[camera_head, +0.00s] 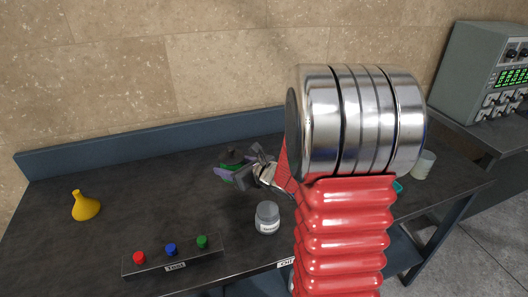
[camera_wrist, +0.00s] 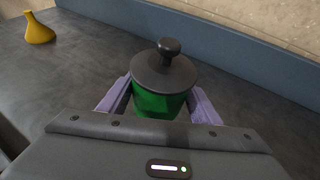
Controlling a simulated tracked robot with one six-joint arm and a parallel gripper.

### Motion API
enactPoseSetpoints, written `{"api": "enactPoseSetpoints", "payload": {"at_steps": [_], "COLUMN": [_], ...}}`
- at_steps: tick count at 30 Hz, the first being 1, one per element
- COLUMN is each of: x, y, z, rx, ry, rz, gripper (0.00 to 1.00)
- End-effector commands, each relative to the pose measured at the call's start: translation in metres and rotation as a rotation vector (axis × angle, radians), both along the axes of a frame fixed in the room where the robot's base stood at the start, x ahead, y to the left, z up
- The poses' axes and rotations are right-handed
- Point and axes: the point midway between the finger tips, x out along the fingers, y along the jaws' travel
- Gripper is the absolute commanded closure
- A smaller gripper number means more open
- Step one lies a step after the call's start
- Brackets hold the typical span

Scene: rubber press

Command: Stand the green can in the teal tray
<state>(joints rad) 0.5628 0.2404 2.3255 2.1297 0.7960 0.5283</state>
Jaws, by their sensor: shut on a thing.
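The green can (camera_wrist: 158,102) has a dark grey lid with a round knob. In the wrist view it stands between the two purple fingers of my gripper (camera_wrist: 160,103), which are shut on its sides. In the head view the can (camera_head: 235,161) and my gripper (camera_head: 238,172) are over the back middle of the table, and the can looks upright. Whether its base touches the table is hidden. Only a small edge of the teal tray (camera_head: 398,187) shows in the head view, to the right of my arm, which hides the rest.
A grey labelled jar (camera_head: 267,217) stands near the front. A button box (camera_head: 175,257) with red, blue and green buttons is at the front left. A yellow funnel-shaped thing (camera_head: 86,206) is far left. A pale cup (camera_head: 423,165) stands at the right. A blue rail (camera_head: 150,140) edges the back.

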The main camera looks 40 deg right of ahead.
Motion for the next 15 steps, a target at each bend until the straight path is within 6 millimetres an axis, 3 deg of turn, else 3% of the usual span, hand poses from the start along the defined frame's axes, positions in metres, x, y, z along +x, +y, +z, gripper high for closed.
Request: {"api": "enactPoseSetpoints", "payload": {"at_steps": [1, 6, 10, 15], "x": [0.001, -0.002, -0.005, -0.006], "y": [0.023, 0.078, 0.098, 0.102], "z": [-0.003, -0.012, -0.015, -0.016], "rx": [0.001, -0.003, -0.005, -0.006], "ry": [0.000, 0.000, 0.000, -0.001], "rz": [0.035, 0.116, 0.146, 0.153], "gripper": [0.86, 0.86, 0.86, 0.86]}}
